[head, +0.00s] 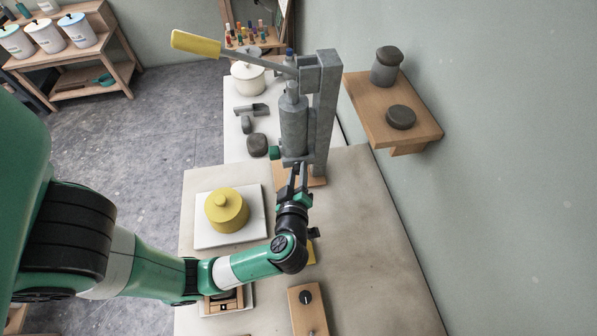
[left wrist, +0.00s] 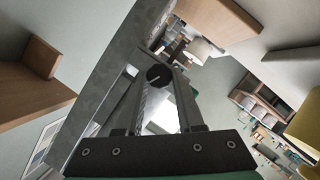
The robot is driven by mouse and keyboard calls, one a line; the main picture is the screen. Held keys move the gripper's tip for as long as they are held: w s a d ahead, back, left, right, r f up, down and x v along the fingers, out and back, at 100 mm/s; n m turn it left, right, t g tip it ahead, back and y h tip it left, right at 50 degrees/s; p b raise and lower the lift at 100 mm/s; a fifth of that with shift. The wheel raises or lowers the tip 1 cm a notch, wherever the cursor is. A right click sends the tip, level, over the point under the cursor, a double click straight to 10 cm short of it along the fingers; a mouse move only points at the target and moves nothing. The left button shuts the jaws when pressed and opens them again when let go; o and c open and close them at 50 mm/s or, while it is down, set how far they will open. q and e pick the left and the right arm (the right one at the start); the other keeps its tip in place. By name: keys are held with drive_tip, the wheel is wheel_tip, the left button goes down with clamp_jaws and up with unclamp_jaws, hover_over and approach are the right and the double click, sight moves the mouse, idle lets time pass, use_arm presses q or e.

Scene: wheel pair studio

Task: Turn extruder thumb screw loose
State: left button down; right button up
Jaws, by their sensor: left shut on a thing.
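The grey extruder (head: 293,125) stands upright on its wooden base, fixed to a tall post (head: 325,110). Its long lever slopes up to the left and ends in a yellow handle (head: 195,44). My left gripper (head: 297,172) reaches the lower front of the extruder. In the left wrist view, the dark round thumb screw (left wrist: 158,75) sits at the fingertips, beside the grey post (left wrist: 112,75). The fingers are shut on it with a gap between them. The screw is hidden by the gripper in the head view. My right gripper is not in view.
A wall shelf (head: 420,130) with dark pots juts out at the right. A small green part (head: 275,152) is beside the extruder's foot. The table's right side (head: 370,250) is clear.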

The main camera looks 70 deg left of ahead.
use_arm(q)
drive_tip(key=n+t, duration=0.1)
drive_tip(key=n, duration=0.2)
drive_tip(key=shift+s+f+n+t+y, duration=0.2)
drive_tip(key=shift+n+t+y, duration=0.1)
drive_tip(key=shift+t+y, duration=0.1)
idle(0.3)
drive_tip(key=c, duration=0.5)
unclamp_jaws()
drive_tip(key=b+v, duration=0.1)
drive_tip(key=v, duration=1)
drive_tip(key=shift+s+d, duration=0.1)
drive_tip(key=shift+d, duration=0.1)
drive_tip(key=shift+a, duration=0.1)
